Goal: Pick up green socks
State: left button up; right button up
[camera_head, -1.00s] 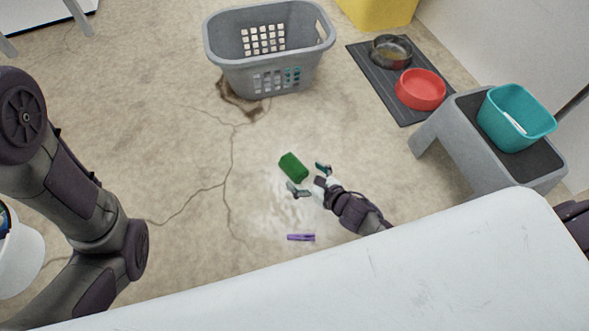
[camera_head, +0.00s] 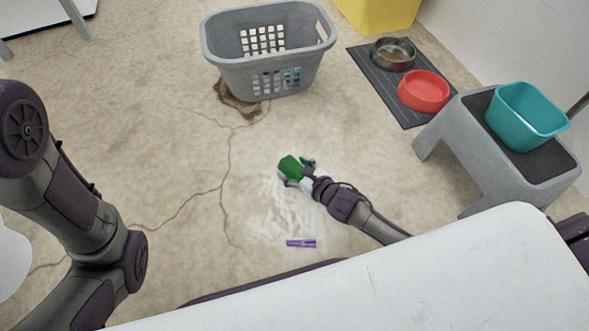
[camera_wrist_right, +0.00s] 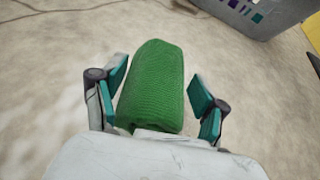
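The green socks (camera_head: 291,167), a rolled green bundle, lie on the floor near the middle of the head view. They also show in the right wrist view (camera_wrist_right: 154,85). My right gripper (camera_head: 298,172) is open around the socks, with one teal-padded finger on each side. In the right wrist view, the right gripper (camera_wrist_right: 157,88) shows a gap between the socks and the right finger, and a narrower one at the left finger. My left arm comes in from the left, but its gripper is not in view.
A grey laundry basket (camera_head: 224,78) stands beyond the socks. A purple clothespin (camera_head: 301,243) lies nearer me. A grey step stool (camera_head: 487,165) bears a teal bin (camera_head: 526,118) at right. A red bowl (camera_head: 424,91) and a metal bowl (camera_head: 393,53) sit on a dark mat (camera_head: 379,82).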

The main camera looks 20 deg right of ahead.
jog(key=c, duration=0.3)
